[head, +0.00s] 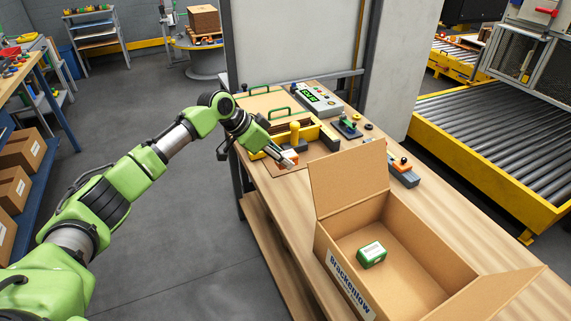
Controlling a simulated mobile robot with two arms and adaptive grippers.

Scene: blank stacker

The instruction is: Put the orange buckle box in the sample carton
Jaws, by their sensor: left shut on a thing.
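My left gripper (287,155) reaches in from the left over the back part of the bench. It is shut on the orange buckle box (291,158), which shows as a small orange and white block, partly hidden by the fingers. I cannot tell whether the box touches the surface below. The sample carton (345,243) is an open brown cardboard box with raised flaps, nearer and to the right of the gripper. A small green and white box (371,254) lies inside it. My right gripper is out of view.
The wooden bench (290,215) has bare room left of the carton. The carton's back flap (345,180) stands up between gripper and carton.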

